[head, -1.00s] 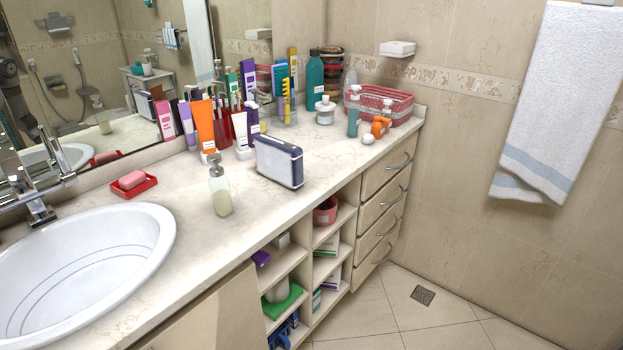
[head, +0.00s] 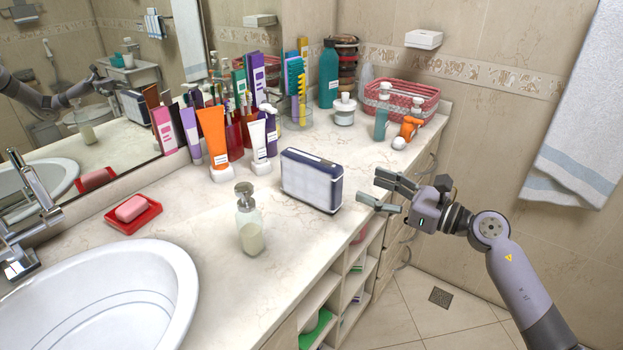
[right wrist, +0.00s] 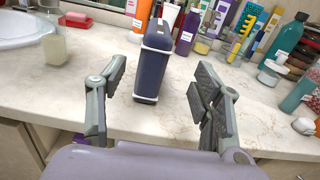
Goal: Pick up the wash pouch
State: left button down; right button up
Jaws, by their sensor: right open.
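The wash pouch (head: 312,180) is a dark blue and white boxy case standing upright on the vanity counter near its front edge. My right gripper (head: 368,188) is open and empty just to the right of it, with its fingers pointing at the pouch's narrow end. In the right wrist view the pouch (right wrist: 153,64) stands ahead, between and beyond the two open fingers (right wrist: 160,105), apart from both. My left gripper is not in view.
A soap dispenser (head: 249,222) stands left of the pouch, near the sink (head: 110,290). Behind the pouch are an orange tube (head: 213,135) and a white tube (head: 257,140). A pink basket (head: 400,97) and small bottles stand at the back right. Counter around the pouch is mostly clear.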

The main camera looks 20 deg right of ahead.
aim_at(312, 164)
jog(key=p+x, duration=0.2)
jog(key=x, duration=0.8)
jog(key=shift+w+a+p, duration=0.1)
jog(key=shift+w+p, duration=0.05)
jog(key=shift+p, duration=0.25)
jog(key=p+x, duration=0.1)
jog(key=x, duration=0.1)
jog(key=p+x, duration=0.1)
jog(key=x, duration=0.2)
jog(key=shift+a+r, duration=0.2)
jog(key=shift+a, duration=0.15)
jog(key=shift+w+a+f, duration=0.15)
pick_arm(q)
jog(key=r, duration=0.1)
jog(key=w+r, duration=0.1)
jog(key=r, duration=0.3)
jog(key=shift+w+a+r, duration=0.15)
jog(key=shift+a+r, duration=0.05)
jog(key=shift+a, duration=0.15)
pick_arm(e)
jog(key=shift+c, duration=0.2)
jog(key=shift+c, duration=0.6)
jog(key=c, duration=1.1)
jog(key=shift+c, duration=0.2)
